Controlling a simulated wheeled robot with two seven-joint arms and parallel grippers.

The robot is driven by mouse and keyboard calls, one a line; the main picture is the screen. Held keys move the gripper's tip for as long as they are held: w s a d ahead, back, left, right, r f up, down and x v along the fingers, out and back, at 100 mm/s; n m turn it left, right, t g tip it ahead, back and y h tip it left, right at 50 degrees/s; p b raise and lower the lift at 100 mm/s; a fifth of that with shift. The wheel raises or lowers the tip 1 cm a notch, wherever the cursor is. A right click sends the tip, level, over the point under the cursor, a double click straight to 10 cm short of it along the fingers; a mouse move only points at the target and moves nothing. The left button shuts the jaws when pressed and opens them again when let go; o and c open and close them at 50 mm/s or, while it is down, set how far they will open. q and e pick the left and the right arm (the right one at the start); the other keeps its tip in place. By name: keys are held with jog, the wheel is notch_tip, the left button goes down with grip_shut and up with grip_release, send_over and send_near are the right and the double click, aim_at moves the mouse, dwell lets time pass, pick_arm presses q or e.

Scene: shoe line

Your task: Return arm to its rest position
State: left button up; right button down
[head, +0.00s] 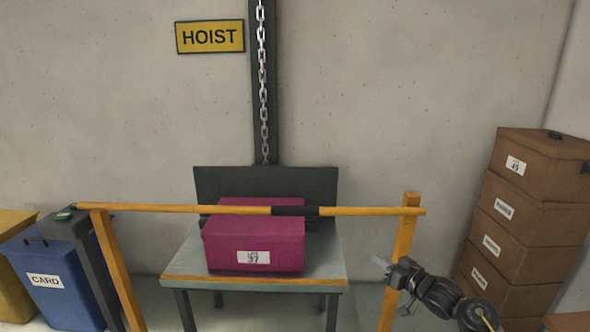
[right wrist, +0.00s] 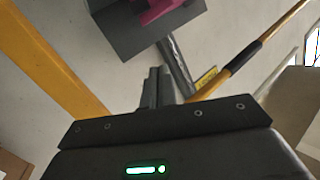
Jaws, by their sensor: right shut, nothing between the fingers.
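My right gripper (head: 381,263) is at the lower right of the head view, beside the right yellow post (head: 402,245) of the barrier. Its fingers are shut and empty; they also show in the right wrist view (right wrist: 160,88), close together. The fingers point left, toward the table, and stay apart from the magenta box. My left gripper is not in view.
A yellow barrier bar (head: 365,211) with a black middle crosses before a magenta box (head: 228,238) on a grey table (head: 318,278). A chain (head: 262,80) hangs behind. Brown boxes (head: 535,195) stand stacked right; a blue card bin (head: 62,290) stands left.

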jog(key=w+d+r+t+h, duration=0.25)
jog(key=d+h, duration=0.25)
jog(key=d, duration=0.3)
jog(key=w+d+r+t+h, duration=0.1)
jog(key=d+r+t+h, duration=0.1)
jog(key=d+r+h, duration=0.45)
jog(key=s+a+f+g+y, duration=0.1)
jog(key=s+f+g, duration=0.35)
jog(key=f, duration=1.05)
jog(key=s+a+f+g, duration=0.1)
jog(key=s+f, duration=0.7)
jog(key=f, duration=0.7)
jog(key=s+a+f+g+y, duration=0.15)
jog(key=s+f, duration=0.45)
jog(key=f, duration=0.8)
jog(key=s+a+f+g, duration=0.2)
jog(key=s+f+g, duration=0.1)
jog(key=s+f, duration=0.65)
jog(key=s+a+f+g, duration=0.1)
jog(key=s+f+g, duration=0.2)
jog(key=s+f, duration=0.65)
jog(key=s+a+f+g, duration=0.2)
jog(key=s, duration=1.4)
jog(key=s+a+f+g, duration=0.2)
jog(key=s+f, duration=0.1)
jog(key=s, duration=1.3)
jog(key=shift+s+f+m+g, duration=0.2)
jog(key=shift+m+g, duration=0.1)
jog(key=shift+g, duration=0.05)
jog(key=shift+a, duration=0.1)
